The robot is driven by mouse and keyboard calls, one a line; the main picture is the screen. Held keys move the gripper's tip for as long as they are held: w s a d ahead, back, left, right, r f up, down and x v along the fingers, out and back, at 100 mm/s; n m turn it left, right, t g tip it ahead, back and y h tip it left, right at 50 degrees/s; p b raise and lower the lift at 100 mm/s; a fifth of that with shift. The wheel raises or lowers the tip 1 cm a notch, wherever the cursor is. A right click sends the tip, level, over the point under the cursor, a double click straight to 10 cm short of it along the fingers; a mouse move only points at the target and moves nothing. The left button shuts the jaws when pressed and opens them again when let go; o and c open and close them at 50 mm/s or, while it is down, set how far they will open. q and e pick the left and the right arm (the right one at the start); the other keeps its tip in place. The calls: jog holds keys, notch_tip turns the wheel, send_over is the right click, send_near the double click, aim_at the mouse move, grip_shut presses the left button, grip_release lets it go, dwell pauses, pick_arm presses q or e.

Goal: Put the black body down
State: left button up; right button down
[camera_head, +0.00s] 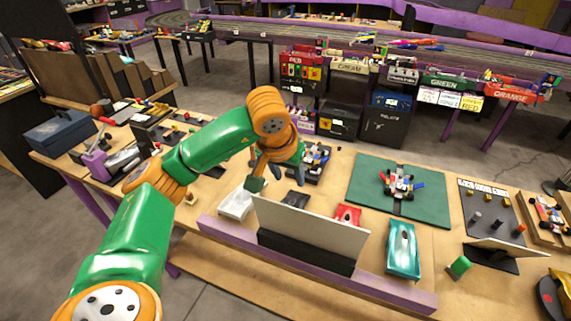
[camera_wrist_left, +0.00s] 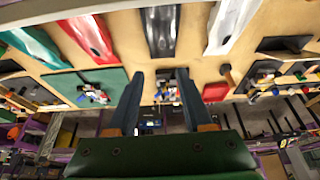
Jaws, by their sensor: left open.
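The black body (camera_wrist_left: 160,30) lies on the wooden tabletop between the red body (camera_wrist_left: 88,38) and the white body (camera_wrist_left: 230,25) in the left wrist view. In the head view the black body (camera_head: 294,200) shows partly, above the edge of a white panel that hides some of it. My left gripper (camera_head: 277,178) is over the table just behind it, fingers pointing down. In the left wrist view my left gripper (camera_wrist_left: 157,90) has its fingers wide apart, with nothing held between them. The black body is apart from the fingers. My right gripper is out of view.
A wheeled chassis (camera_head: 315,158) stands close behind my gripper. The white panel (camera_head: 312,228) stands at the front edge. A white body (camera_head: 237,204), a red body (camera_head: 347,215) and a teal body (camera_head: 403,248) lie nearby. A green mat (camera_head: 430,205) holds another chassis.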

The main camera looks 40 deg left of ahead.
pick_arm(q)
jog(key=p+v, duration=0.2)
jog(key=v, duration=1)
jog(key=shift+f, duration=0.1)
jog(key=shift+s, duration=0.1)
